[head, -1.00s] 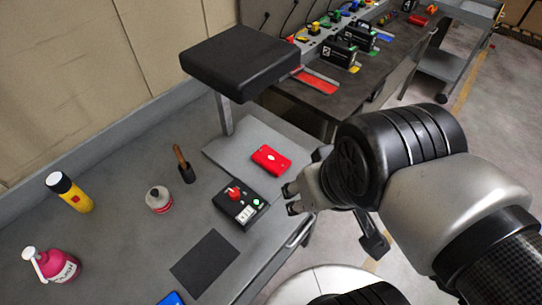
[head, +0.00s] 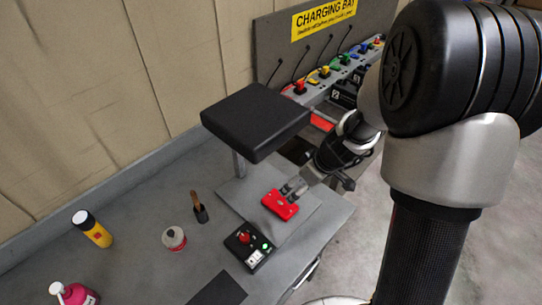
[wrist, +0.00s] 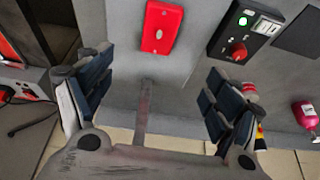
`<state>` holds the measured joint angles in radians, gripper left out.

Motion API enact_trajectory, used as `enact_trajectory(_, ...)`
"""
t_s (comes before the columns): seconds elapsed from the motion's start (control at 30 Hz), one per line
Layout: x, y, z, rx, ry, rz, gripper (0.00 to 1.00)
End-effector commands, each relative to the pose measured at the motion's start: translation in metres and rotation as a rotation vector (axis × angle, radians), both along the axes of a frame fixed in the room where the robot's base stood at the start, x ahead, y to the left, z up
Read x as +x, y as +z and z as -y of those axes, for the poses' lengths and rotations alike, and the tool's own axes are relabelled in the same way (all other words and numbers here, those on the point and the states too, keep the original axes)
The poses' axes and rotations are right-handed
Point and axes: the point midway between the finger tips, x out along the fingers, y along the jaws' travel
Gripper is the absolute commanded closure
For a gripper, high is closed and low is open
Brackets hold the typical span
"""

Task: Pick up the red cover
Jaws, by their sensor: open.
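The red cover (head: 276,207) lies on a grey plate (head: 309,222) on the bench, below the black padded block. My gripper (head: 293,188) is right at its far edge in the head view; whether they touch I cannot tell there. In the wrist view, the red cover (wrist: 161,38) is at the top middle, ahead of my spread fingers (wrist: 155,85), with nothing between them.
A black padded block (head: 256,120) on a post stands behind the cover. A control box (head: 247,246) with a red knob sits in front.

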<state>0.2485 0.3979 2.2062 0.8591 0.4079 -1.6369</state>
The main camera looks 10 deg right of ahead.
Motion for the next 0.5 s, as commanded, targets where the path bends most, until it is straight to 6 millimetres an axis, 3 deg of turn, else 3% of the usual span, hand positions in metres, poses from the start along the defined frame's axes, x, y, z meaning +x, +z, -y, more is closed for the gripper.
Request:
enact_trajectory(0.17,0.005,-0.019,0.003,-0.011,0.014,-0.003,0.17)
enact_trajectory(0.5,0.026,-0.086,-0.013,-0.010,0.014,-0.005,0.17)
